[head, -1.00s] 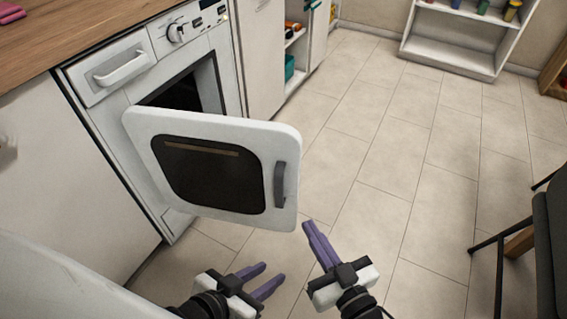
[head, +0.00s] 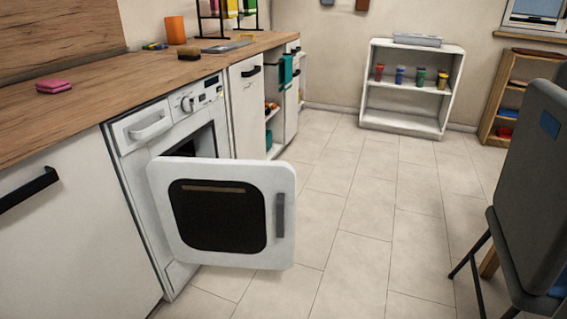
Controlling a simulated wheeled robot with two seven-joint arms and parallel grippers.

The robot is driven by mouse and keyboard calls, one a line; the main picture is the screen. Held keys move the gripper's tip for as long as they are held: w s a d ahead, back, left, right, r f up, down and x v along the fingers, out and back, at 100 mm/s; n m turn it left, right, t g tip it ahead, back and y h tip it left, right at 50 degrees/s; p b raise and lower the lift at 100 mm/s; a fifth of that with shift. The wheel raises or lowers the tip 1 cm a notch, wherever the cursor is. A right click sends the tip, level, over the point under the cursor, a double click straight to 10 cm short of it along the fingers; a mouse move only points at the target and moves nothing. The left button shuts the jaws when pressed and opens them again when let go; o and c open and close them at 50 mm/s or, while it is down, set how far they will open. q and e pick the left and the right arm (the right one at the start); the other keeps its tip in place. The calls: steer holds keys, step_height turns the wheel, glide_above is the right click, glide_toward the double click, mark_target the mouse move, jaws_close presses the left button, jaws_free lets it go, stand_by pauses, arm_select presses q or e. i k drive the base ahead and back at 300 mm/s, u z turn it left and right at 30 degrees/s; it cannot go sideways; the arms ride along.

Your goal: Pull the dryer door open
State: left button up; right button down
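The dryer (head: 133,152) is a white machine built in under the wooden counter on the left of the head view. Its white door (head: 222,258) with a dark rounded window (head: 217,216) stands swung open, out over the floor. The grey vertical door handle (head: 280,215) is on the door's right side, with nothing touching it. Part of the dark drum opening shows above and behind the door. Neither of my grippers is in the picture.
A dark folding chair (head: 541,180) stands at the right. A white shelf (head: 405,122) with colored cups is against the back wall, beside a wooden shelf (head: 490,112). The tiled floor (head: 365,225) between door and chair is clear.

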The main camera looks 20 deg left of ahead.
mark_target(228, 213)
steer(key=z, duration=0.3)
steer(key=i, duration=0.85)
steer(key=u, duration=0.6)
steer(key=i, duration=0.75)
steer(key=u, duration=0.7)
